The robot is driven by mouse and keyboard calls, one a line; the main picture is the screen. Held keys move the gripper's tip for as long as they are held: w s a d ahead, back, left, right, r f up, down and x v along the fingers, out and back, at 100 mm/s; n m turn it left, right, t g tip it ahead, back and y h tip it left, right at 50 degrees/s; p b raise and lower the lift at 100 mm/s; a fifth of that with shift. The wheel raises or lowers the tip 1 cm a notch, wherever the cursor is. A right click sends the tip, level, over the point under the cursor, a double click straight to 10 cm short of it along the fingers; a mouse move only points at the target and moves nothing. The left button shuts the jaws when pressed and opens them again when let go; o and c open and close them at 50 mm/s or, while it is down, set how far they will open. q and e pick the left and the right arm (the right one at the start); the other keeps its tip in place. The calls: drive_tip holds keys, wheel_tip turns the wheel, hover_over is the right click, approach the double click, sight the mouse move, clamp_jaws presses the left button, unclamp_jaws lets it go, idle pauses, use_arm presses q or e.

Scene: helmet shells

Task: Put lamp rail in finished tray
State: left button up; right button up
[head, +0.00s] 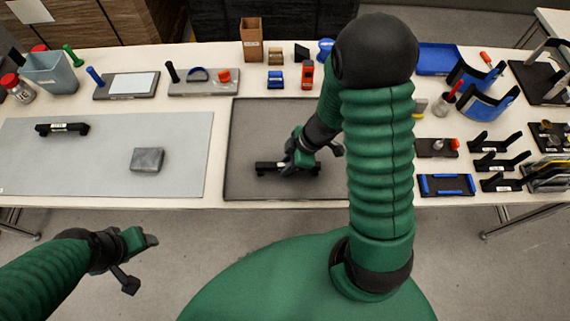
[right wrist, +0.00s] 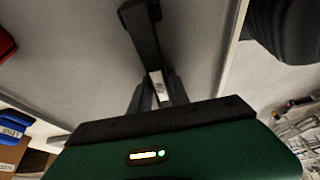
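A black lamp rail (head: 269,167) with a pale label lies on or just above the dark grey mat (head: 255,125) at the table's middle. My right gripper (head: 297,166) is over its middle. In the right wrist view the fingers (right wrist: 159,88) close in on both sides of the rail (right wrist: 142,28) at its label, with no clear gap. Another black labelled rail (head: 62,128) lies on the light grey mat (head: 100,180) at left. My left gripper (head: 140,262) is open and empty, in front of the table's near edge. I cannot tell which surface is the finished tray.
A grey block (head: 147,159) lies on the light mat. Stands and tools (head: 203,82) line the back edge, with a brown box (head: 251,38). At right are a blue tray (head: 437,59), blue curved shells (head: 490,103) and several black brackets (head: 497,163). My right arm hides part of the table.

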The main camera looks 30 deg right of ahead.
drive_tip(key=o, duration=0.3)
drive_tip(key=shift+s+d, duration=0.1)
drive_tip(key=shift+d, duration=0.3)
drive_tip(key=shift+o, duration=0.2)
drive_tip(key=shift+a, duration=0.55)
drive_tip(key=shift+a+r, duration=0.1)
drive_tip(key=shift+a, duration=0.25)
drive_tip(key=shift+r, duration=0.25)
drive_tip(key=d+p+v, duration=0.1)
drive_tip(key=p+v, duration=0.5)
drive_tip(key=v, duration=0.5)
drive_tip(key=w+r+m+t+h, duration=0.4)
drive_tip(key=w+r+m+h, duration=0.15)
drive_tip(key=w, duration=0.25)
use_arm(q)
drive_tip(key=w+v, duration=0.1)
drive_tip(key=v, duration=0.5)
drive_tip(key=shift+w, duration=0.15)
use_arm(e)
drive_tip(key=s+a+m+g+y, duration=0.1)
drive_tip(key=s+a+m+g, duration=0.2)
drive_tip(key=s+a+m, duration=0.3)
drive_tip(key=s+a, duration=0.1)
drive_tip(key=s, duration=0.3)
drive_tip(key=shift+a+f+g, duration=0.25)
drive_tip(key=shift+a+g, duration=0.05)
drive_tip(key=shift+g, duration=0.1)
